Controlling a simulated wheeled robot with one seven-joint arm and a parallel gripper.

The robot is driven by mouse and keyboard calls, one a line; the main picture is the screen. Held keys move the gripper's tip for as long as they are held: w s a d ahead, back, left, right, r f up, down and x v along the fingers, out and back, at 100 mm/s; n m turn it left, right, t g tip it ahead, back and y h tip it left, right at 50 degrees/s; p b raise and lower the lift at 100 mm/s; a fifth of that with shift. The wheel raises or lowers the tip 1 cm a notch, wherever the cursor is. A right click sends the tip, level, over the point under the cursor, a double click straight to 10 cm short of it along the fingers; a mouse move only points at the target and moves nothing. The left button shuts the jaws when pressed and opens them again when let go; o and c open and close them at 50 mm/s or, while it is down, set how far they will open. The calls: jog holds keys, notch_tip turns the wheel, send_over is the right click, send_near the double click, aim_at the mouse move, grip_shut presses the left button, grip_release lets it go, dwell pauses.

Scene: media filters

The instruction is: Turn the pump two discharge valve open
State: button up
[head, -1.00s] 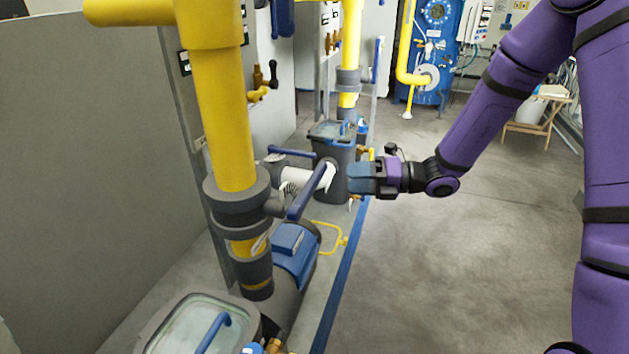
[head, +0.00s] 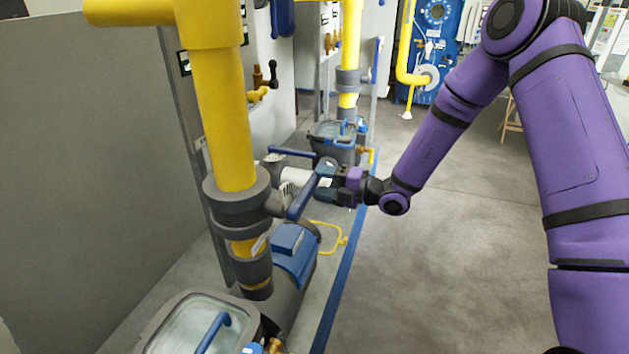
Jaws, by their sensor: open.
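A blue lever handle (head: 302,199) slants up and right from the dark valve body (head: 236,199) on the near yellow pipe. I see no readable label saying which pump it belongs to. My gripper (head: 322,183) is open, its dark fingers at the upper far end of this lever. The fingers overlap the lever's end in the picture; whether they straddle it or touch it I cannot tell. A second blue lever (head: 291,151) lies nearly level just behind, left of the gripper.
A blue and grey pump (head: 296,250) stands below the near pipe. A clear-lidded strainer (head: 193,325) stands at the front. A grey partition (head: 90,180) closes the left side. Another strainer (head: 336,140) stands beyond the gripper. The concrete floor (head: 440,260) on the right is open.

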jog(key=shift+x, duration=1.3)
jog(key=shift+c, duration=0.2)
grip_shut()
jog(key=shift+r, duration=0.1)
